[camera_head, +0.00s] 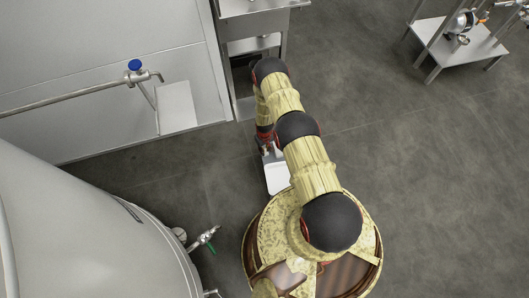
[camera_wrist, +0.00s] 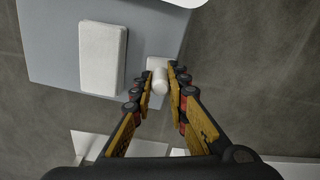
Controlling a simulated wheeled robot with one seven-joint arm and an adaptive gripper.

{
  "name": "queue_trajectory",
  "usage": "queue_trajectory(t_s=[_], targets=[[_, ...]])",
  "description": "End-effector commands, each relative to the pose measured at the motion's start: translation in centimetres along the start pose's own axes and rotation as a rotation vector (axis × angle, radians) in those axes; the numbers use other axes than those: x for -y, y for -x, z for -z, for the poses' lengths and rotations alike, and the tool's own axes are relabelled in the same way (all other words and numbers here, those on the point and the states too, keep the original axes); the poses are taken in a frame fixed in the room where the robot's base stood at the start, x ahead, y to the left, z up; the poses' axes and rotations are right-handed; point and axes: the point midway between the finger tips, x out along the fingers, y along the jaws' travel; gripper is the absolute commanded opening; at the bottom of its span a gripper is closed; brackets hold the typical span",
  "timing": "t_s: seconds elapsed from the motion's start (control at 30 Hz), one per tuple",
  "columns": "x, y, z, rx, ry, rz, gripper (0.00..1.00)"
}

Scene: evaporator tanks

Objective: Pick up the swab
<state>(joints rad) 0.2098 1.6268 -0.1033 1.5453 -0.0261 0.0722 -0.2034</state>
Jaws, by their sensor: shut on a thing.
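The swab, a small white cylinder-like piece (camera_wrist: 160,82), is between the two fingers of my gripper (camera_wrist: 161,84) in the wrist view. My gripper is shut on it, with one fingertip on either side. A wider white part shows just beyond it at the edge of a blue-grey surface (camera_wrist: 58,48); I cannot tell whether the swab is lifted off or touching that surface. In the head view my gripper (camera_head: 268,148) is low beside the steel unit, and my arm hides most of it; the swab cannot be made out there.
A white rounded block (camera_wrist: 103,57) lies on the blue-grey surface, left of the swab. In the head view a small white surface (camera_head: 277,178) shows under my arm. A steel cabinet (camera_head: 255,45) stands close behind, and a large tank (camera_head: 90,235) at left.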

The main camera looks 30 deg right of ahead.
Motion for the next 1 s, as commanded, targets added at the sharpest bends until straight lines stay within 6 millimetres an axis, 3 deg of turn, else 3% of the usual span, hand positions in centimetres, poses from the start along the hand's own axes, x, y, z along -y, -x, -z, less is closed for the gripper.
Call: queue_trajectory(t_s=[0.2,0.57,0.8,0.93,1.0], targets=[[0.0,0.0,0.0,0.0,0.0,0.0,0.0],[0.0,0.5,0.1,-0.001,0.0,0.0,0.0],[-0.1,3.6,0.1,-0.001,0.0,-0.001,0.0],[0.0,6.0,-1.9,0.0,-0.001,0.0,0.0],[0.0,6.3,-2.2,-0.001,-0.001,0.0,0.0]])
